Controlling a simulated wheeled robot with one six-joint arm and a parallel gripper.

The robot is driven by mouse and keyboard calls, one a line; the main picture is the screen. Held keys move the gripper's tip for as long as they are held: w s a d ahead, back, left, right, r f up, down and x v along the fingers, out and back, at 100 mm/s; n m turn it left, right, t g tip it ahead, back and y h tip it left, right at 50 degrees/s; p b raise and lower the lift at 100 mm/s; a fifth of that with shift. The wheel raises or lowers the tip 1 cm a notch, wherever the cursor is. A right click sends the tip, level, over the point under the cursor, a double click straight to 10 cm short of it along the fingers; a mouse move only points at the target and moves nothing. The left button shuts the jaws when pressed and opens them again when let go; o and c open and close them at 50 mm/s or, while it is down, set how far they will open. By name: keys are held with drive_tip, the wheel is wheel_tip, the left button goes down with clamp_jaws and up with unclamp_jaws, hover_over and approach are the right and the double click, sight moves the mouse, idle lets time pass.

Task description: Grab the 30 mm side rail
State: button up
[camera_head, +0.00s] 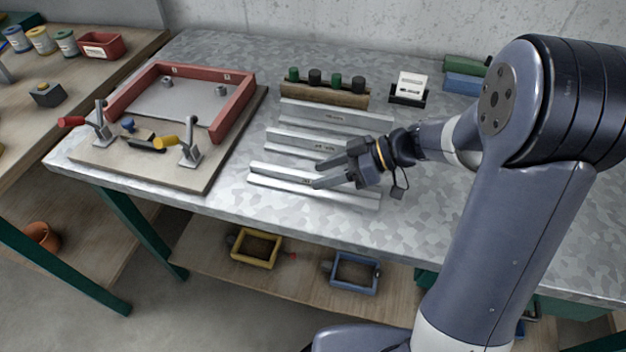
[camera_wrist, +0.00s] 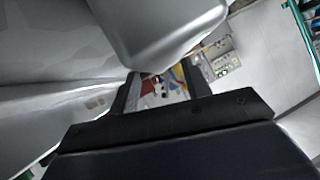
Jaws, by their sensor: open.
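Three silver metal side rails lie on the grey metal bench in the head view: a back rail (camera_head: 350,119), a middle rail (camera_head: 290,141) and a front rail (camera_head: 272,178). Each has a small label too small to read, so I cannot tell which is the 30 mm one. My gripper (camera_head: 317,175) is open and empty, its fingers pointing left over the front rail, hiding part of it. I cannot tell whether they touch it. In the wrist view, my open gripper (camera_wrist: 160,88) shows both dark fingers, with a large blurred pale grey shape above them.
A wooden board (camera_head: 190,180) with a red frame (camera_head: 237,105) and toggle clamps sits left on the bench. Behind the rails stands a wooden block (camera_head: 325,94) with dark and green knobs. A card holder (camera_head: 408,93) is right of it. The bench front is clear.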

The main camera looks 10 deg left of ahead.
drive_tip(key=shift+x, duration=0.85)
drive_tip(key=shift+c, duration=0.4)
clamp_jaws()
